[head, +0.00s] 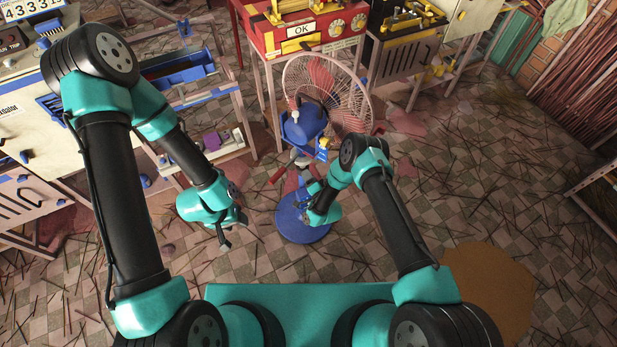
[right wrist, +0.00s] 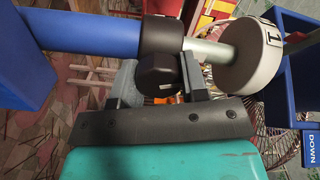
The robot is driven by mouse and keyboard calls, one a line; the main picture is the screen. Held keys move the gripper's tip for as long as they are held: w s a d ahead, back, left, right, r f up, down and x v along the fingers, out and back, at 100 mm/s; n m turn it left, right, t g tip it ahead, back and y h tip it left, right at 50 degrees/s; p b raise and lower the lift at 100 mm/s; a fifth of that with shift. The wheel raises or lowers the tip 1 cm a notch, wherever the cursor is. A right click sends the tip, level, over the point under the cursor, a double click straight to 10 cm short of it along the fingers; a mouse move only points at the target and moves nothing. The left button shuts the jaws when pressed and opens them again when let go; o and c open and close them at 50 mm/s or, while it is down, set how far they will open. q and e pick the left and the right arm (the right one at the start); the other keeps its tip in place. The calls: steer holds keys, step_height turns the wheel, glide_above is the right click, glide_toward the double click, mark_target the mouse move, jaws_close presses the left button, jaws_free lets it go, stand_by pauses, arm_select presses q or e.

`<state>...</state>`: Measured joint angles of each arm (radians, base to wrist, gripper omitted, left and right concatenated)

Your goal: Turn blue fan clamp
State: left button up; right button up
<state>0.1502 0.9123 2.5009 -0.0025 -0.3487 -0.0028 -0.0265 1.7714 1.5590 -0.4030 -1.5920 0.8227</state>
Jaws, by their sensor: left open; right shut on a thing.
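The blue fan (head: 305,125) stands on a round blue base (head: 290,226) in the middle of the head view, its wire cage facing away. In the right wrist view its blue pole (right wrist: 95,35) ends in a black collar (right wrist: 162,32) with a black clamp knob (right wrist: 158,72) on its side. My right gripper (right wrist: 160,82) has a finger on each side of the knob and is shut on it. In the head view my right gripper (head: 304,203) is at the fan's pole, partly hidden by my wrist. My left gripper (head: 225,238) is open and empty above the floor, left of the base.
A silver rod (right wrist: 208,52) and a white cylinder (right wrist: 247,57) lie beyond the collar. A red machine (head: 300,35) stands behind the fan, with a blue-trimmed rack (head: 190,75) on the left. Incense sticks litter the tiled floor; the right side is mostly open.

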steer(key=shift+m, duration=1.7)
steer(key=o, duration=0.9)
steer(key=shift+s+d, duration=0.1)
steer(key=v, duration=1.7)
steer(key=shift+d, duration=0.1)
